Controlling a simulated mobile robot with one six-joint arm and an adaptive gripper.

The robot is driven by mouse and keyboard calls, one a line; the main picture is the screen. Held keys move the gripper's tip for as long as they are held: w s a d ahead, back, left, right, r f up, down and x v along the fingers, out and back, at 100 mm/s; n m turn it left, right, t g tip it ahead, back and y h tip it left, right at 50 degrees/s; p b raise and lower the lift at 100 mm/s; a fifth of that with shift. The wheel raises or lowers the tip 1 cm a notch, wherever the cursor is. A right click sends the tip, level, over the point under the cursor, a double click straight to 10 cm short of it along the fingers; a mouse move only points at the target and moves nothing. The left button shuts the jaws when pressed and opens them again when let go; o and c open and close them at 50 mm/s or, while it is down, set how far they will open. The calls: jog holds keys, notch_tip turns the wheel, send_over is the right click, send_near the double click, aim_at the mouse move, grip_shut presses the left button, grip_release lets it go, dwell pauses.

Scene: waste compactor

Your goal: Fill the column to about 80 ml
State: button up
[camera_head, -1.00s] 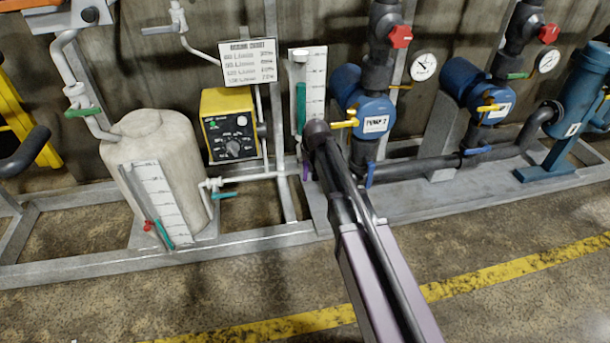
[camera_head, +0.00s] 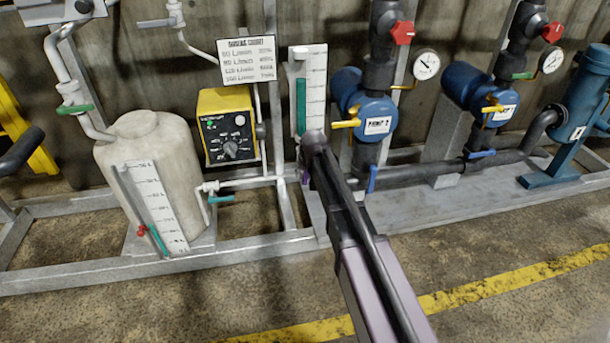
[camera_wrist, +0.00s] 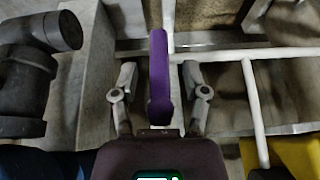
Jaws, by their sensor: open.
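The column is a narrow tube with teal fill (camera_head: 301,106) beside a white graduated scale (camera_head: 316,85), left of the blue pump. The teal top is around the middle of the scale; the markings are too small to read. A purple handle (camera_head: 305,177) shows below the column, partly hidden by my arm. In the wrist view the purple handle (camera_wrist: 158,78) stands between the two fingers of my gripper (camera_wrist: 159,80), with a gap on each side. My gripper is open. In the head view my arm hides it.
A yellow control box (camera_head: 228,125) with a green light and dial is left of the column, below a printed sign (camera_head: 248,60). A pale tank (camera_head: 178,165) has its own scale (camera_head: 160,205). Blue pumps (camera_head: 377,105) with yellow handles stand at right. Open floor lies in front.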

grip_shut()
